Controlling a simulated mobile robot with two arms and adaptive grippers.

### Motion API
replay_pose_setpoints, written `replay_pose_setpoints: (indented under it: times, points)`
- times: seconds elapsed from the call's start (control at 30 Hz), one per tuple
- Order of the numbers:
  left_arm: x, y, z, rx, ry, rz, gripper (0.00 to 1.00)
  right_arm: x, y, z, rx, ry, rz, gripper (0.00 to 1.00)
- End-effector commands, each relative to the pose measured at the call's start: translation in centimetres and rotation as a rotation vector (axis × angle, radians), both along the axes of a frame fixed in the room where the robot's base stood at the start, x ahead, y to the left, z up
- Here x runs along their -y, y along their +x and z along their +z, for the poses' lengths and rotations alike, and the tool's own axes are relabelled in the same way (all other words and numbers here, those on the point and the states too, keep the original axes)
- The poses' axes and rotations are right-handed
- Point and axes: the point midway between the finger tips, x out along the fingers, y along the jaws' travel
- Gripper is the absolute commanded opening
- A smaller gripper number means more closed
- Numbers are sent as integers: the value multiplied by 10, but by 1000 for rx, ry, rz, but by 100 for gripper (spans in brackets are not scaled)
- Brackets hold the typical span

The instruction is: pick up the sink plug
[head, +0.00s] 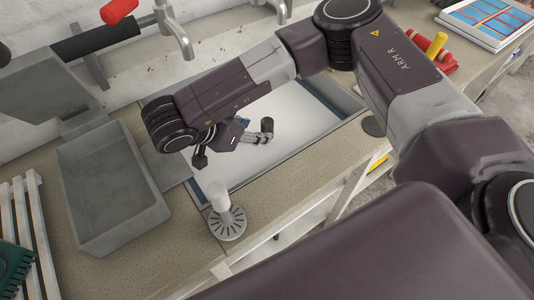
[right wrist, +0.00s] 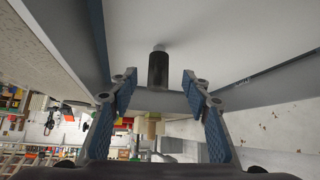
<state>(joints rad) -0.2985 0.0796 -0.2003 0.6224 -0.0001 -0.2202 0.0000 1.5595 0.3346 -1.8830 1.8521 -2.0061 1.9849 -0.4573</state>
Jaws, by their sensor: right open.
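A small dark cylinder (head: 267,125), which looks like the sink plug, stands in the pale basin of the sink (head: 310,125). My right gripper (head: 262,138) is over the basin with its fingers close to the cylinder. In the right wrist view the dark cylinder (right wrist: 158,69) shows beyond and between the fingertips of the open right gripper (right wrist: 158,82), with a gap on both sides. Its light end (right wrist: 159,47) is against the pale basin surface. I cannot tell the exact distance to it. My left gripper is out of view.
A grey bin (head: 105,190) stands left of the sink. A slotted strainer (head: 228,224) and a whitish cylinder (head: 218,196) are on the front counter. A dark disc (head: 373,126) lies at the sink's right. A tap (head: 176,30) hangs behind.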

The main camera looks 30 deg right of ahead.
Motion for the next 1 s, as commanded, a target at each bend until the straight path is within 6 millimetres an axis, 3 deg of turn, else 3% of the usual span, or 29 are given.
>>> replay_pose_setpoints:
  times: [0.5,0.83,1.0]
  points:
    - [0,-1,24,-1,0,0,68,45,16,-45,-3,-1,-3,44]
    - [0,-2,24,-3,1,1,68,49,19,-52,-1,-1,0,44]
    - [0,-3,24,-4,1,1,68,49,19,-52,-1,-1,0,25]
